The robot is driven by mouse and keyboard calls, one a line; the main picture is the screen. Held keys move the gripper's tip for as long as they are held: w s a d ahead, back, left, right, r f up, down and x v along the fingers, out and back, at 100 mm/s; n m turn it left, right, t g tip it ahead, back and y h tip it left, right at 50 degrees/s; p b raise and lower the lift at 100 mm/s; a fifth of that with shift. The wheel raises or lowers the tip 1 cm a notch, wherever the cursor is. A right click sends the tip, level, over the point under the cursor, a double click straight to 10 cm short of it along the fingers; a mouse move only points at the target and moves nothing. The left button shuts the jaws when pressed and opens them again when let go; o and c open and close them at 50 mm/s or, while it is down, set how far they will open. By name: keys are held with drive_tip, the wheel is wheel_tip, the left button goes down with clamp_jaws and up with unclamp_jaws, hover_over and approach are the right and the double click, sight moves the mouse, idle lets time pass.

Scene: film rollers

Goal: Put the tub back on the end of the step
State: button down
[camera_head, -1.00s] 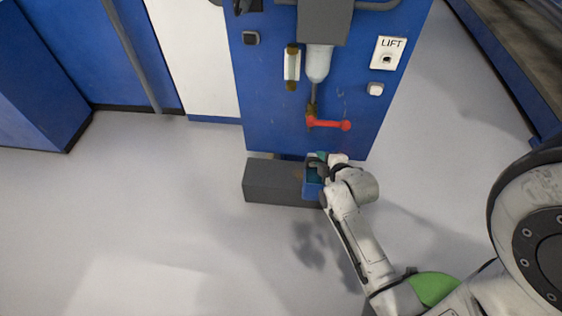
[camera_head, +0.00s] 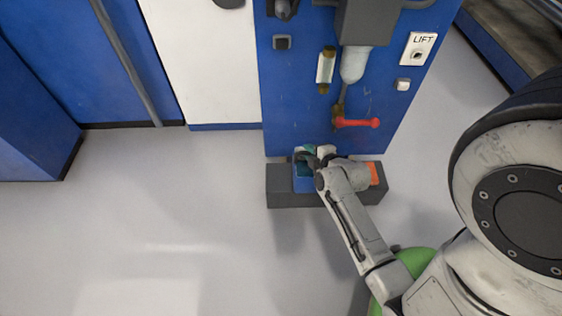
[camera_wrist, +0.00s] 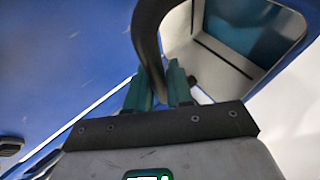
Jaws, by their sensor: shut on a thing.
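The blue tub (camera_head: 303,185) shows in the head view in front of the left part of the dark grey step (camera_head: 283,200). I cannot tell whether it touches the step or hangs just above it. My gripper (camera_head: 310,157) is at the top of the tub, its green-tinted fingers partly hidden by the wrist. In the wrist view my gripper (camera_wrist: 160,82) is shut on the tub's dark curved handle (camera_wrist: 149,40). The tub's open mouth shows there too, at the upper right (camera_wrist: 225,62).
The step stands at the foot of a blue panel (camera_head: 300,120). An orange patch (camera_head: 376,174) shows near the step's right end, beside my arm. A red lever (camera_head: 357,123) juts from the panel above. The light floor (camera_head: 170,220) to the left is clear.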

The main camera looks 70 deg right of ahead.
sight(294, 149)
drive_tip(key=w+d+f, duration=0.1)
drive_tip(key=w, duration=0.1)
drive_tip(key=w+d+f+b, duration=0.1)
drive_tip(key=w, duration=0.1)
drive_tip(key=w+f+b, duration=0.1)
drive_tip(key=w, duration=0.1)
drive_tip(key=shift+w+d+f, duration=0.1)
drive_tip(key=shift+w+d, duration=0.1)
drive_tip(key=shift+d, duration=0.2)
drive_tip(key=w+d+f+b, duration=0.1)
drive_tip(key=w+f+b, duration=0.3)
drive_tip(key=f, duration=0.4)
drive_tip(key=shift+w+d+f, duration=0.15)
drive_tip(key=shift+d+f, duration=0.15)
drive_tip(key=shift+d, duration=0.05)
drive_tip(key=shift+f, duration=0.2)
drive_tip(key=c, duration=1)
unclamp_jaws()
